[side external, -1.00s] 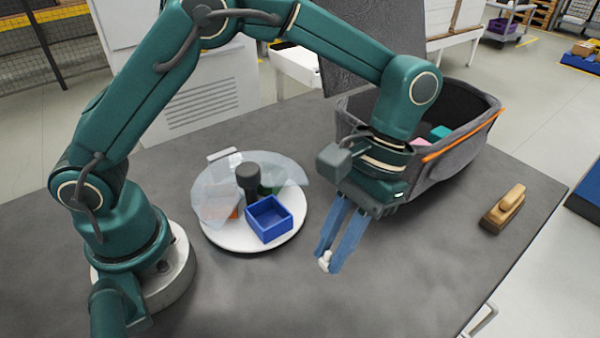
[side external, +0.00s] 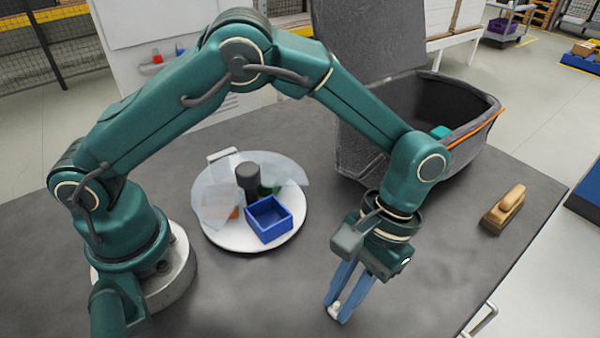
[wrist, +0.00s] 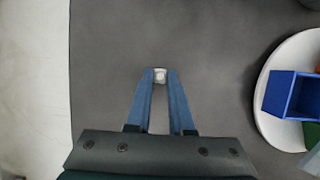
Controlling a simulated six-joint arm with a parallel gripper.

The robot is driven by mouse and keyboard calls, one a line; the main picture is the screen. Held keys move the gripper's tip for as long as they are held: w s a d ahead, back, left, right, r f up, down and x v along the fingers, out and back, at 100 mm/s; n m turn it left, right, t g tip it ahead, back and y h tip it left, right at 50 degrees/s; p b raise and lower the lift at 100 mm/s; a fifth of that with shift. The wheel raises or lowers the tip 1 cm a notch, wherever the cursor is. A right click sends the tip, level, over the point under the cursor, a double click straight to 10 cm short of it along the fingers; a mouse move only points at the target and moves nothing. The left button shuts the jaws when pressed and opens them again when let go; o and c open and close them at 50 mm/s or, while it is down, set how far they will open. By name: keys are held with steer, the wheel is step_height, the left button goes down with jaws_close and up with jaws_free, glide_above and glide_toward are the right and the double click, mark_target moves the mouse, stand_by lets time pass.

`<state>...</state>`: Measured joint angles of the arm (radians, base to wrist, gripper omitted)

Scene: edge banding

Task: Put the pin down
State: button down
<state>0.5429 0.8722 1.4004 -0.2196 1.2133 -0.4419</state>
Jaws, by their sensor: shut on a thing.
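The pin (side external: 335,309) is a small whitish piece between the fingertips of my gripper (side external: 341,308). My gripper has blue fingers pointing down and is shut on the pin, over the front part of the grey table. In the wrist view the pin (wrist: 160,76) shows as a pale, squarish end between the two fingertips (wrist: 160,80), with grey table around it. I cannot tell whether the pin touches the table.
A white round tray (side external: 228,238) with a blue box (side external: 268,220) and clear covers stands left of my gripper. A dark grey bin (side external: 455,150) is behind. A wooden-handled brush (side external: 503,208) lies at right. The table around my gripper is clear.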

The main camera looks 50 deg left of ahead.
steer(key=c, duration=0.8)
jaws_free()
steer(key=w+a+r+t+h, duration=0.1)
steer(key=w+a+r, duration=0.2)
steer(key=r, duration=0.6)
steer(key=w+a+r+t, duration=0.2)
steer(key=r, duration=0.6)
steer(key=s+a+f+t+y, duration=0.1)
steer(key=s+a+t, duration=0.6)
steer(key=a, duration=0.6)
steer(key=s, duration=0.2)
steer(key=shift+s+f, duration=0.3)
steer(key=shift+f, duration=0.1)
